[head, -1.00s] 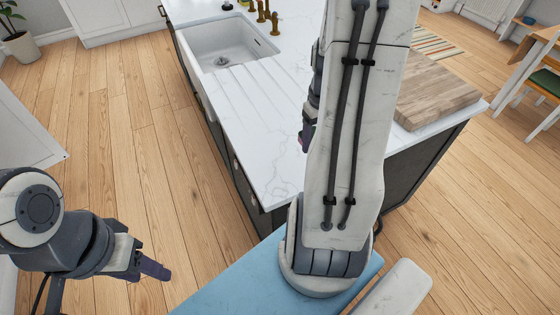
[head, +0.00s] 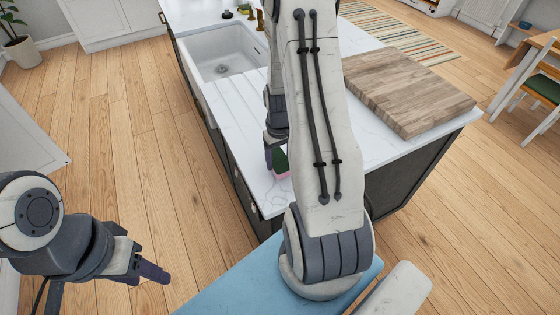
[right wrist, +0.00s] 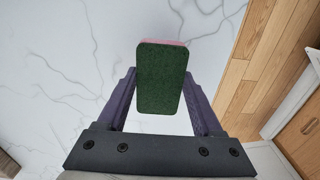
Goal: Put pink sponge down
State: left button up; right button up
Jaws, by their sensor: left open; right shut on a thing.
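The pink sponge with a dark green scouring face (right wrist: 161,78) is between the fingers of my right gripper (right wrist: 162,95) in the right wrist view, green side to the camera, with a thin pink edge at its top. In the head view the sponge (head: 281,163) shows at the white marble counter (head: 240,110), near its left edge, partly hidden by my right arm. My right gripper is shut on it. I cannot tell whether the sponge touches the counter. My left gripper (head: 152,274) is open and empty over the floor at the lower left.
A white sink (head: 222,55) with brass taps (head: 260,18) is set in the counter's far left. A wooden board (head: 408,92) lies on the counter to the right. Ribbed drain grooves lie between the sink and the sponge. The counter around the sponge looks clear.

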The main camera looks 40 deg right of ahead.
notch_tip(320, 180, down, 2)
jog(key=shift+f, duration=0.1)
jog(key=shift+f, duration=0.1)
jog(key=shift+f, duration=0.15)
jog(key=o, duration=1.3)
